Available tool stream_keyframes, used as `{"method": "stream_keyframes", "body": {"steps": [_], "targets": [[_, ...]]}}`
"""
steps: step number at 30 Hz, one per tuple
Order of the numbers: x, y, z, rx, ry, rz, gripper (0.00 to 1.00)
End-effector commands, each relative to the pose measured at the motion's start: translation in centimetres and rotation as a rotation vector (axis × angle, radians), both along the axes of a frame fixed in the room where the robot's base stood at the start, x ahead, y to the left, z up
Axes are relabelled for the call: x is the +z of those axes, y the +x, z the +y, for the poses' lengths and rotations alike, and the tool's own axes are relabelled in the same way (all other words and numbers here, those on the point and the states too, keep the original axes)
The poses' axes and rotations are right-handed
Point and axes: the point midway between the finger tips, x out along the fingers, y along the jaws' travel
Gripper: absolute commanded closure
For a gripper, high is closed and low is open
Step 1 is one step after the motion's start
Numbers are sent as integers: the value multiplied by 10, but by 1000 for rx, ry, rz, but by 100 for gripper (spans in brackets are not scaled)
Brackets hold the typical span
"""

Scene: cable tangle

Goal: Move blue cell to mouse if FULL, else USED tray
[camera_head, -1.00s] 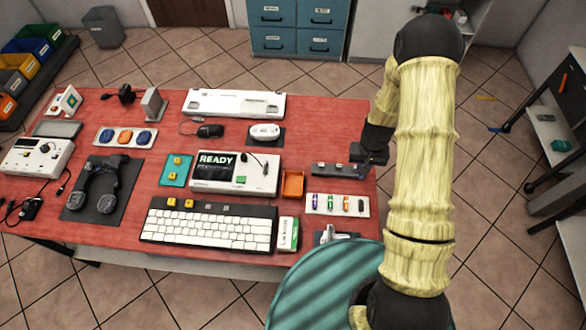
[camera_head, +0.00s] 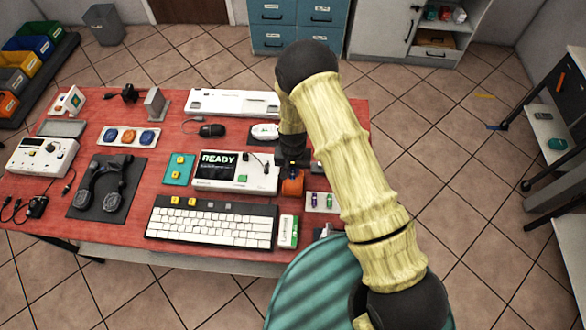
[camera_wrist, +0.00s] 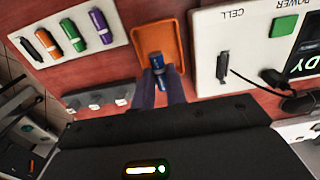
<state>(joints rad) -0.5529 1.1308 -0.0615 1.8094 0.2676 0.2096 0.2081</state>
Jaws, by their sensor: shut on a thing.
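My gripper (camera_wrist: 160,88) is shut on the blue cell (camera_wrist: 157,62), which shows between the fingertips in the wrist view. The cell appears in front of the orange tray (camera_wrist: 171,27); its height over it is unclear. In the head view my gripper (camera_head: 292,163) is at the orange tray (camera_head: 293,187), and the cell is hidden. No label is readable on the tray. The white tester (camera_head: 262,180) beside it shows READY; its CELL slot (camera_wrist: 222,66) looks to hold no cell. The white mouse (camera_head: 262,131) lies on a dark pad, partly hidden by my arm.
A white rack (camera_wrist: 70,38) holds black, orange, green and purple cells. A grey block (camera_wrist: 98,97) stands near the tray. A cable (camera_wrist: 262,84) runs from the tester. The keyboard (camera_head: 210,222) and a white-green box (camera_head: 288,231) lie in front.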

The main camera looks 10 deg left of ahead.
Motion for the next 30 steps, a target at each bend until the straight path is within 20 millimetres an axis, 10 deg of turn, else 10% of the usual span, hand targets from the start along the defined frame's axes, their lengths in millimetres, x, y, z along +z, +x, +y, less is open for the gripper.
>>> {"method": "stream_keyframes", "body": {"steps": [30], "targets": [[-42,0,0,1,0,-1,100]]}}
